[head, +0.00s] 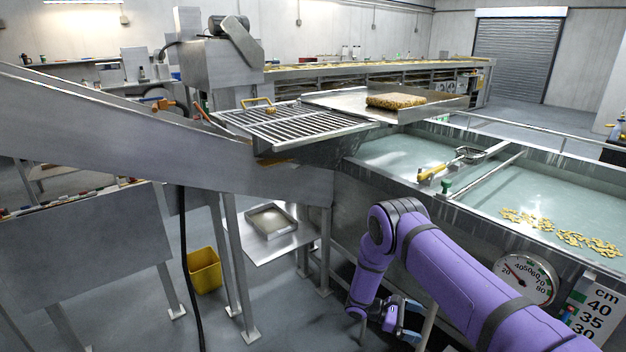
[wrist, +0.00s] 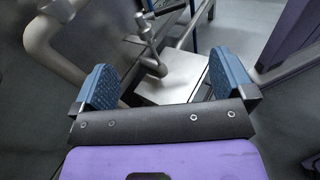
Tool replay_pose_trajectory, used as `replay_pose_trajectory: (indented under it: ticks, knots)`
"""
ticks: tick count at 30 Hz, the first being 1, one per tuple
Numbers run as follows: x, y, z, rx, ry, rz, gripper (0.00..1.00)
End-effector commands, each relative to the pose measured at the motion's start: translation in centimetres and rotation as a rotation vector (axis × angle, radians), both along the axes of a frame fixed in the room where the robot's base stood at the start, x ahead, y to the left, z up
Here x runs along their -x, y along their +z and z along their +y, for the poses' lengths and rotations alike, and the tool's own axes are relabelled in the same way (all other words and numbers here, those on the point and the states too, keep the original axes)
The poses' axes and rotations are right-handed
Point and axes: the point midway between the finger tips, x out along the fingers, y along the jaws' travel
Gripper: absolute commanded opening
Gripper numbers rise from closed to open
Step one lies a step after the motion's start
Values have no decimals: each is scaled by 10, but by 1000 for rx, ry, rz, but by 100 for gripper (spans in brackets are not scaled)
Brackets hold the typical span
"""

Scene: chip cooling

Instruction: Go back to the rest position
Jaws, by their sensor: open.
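My gripper (wrist: 165,88) shows in the wrist view with its two blue padded fingers wide apart and nothing between them. Beyond the fingers are grey pipes, a valve-like fitting (wrist: 148,42) and a pale metal plate (wrist: 178,80). In the head view my purple arm reaches down at the lower middle, in front of the tank. The blue of the gripper shows low beside the tank's front wall, partly hidden by the arm.
The water tank (head: 400,160) holds floating chips (head: 565,235) at right. A yellow-handled skimmer (head: 462,158) lies across it. A slotted metal rack (head: 290,125) and a tray with a brown block (head: 395,101) stand above. A yellow bin (head: 205,270) and a low shelf with a pan (head: 271,221) are at left.

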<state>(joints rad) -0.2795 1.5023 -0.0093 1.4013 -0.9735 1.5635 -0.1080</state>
Motion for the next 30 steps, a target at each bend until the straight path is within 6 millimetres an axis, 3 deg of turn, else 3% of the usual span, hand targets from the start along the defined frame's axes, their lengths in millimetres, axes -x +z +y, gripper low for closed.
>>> replay_pose_trajectory:
  ticks: [6,15,23,30]
  knots:
    - [-22,76,3,-84,-81,-107,100]
    - [-31,185,3,-214,-198,-267,100]
    - [-21,274,0,-327,-290,-407,100]
    - [2,351,-4,-433,-371,-545,100]
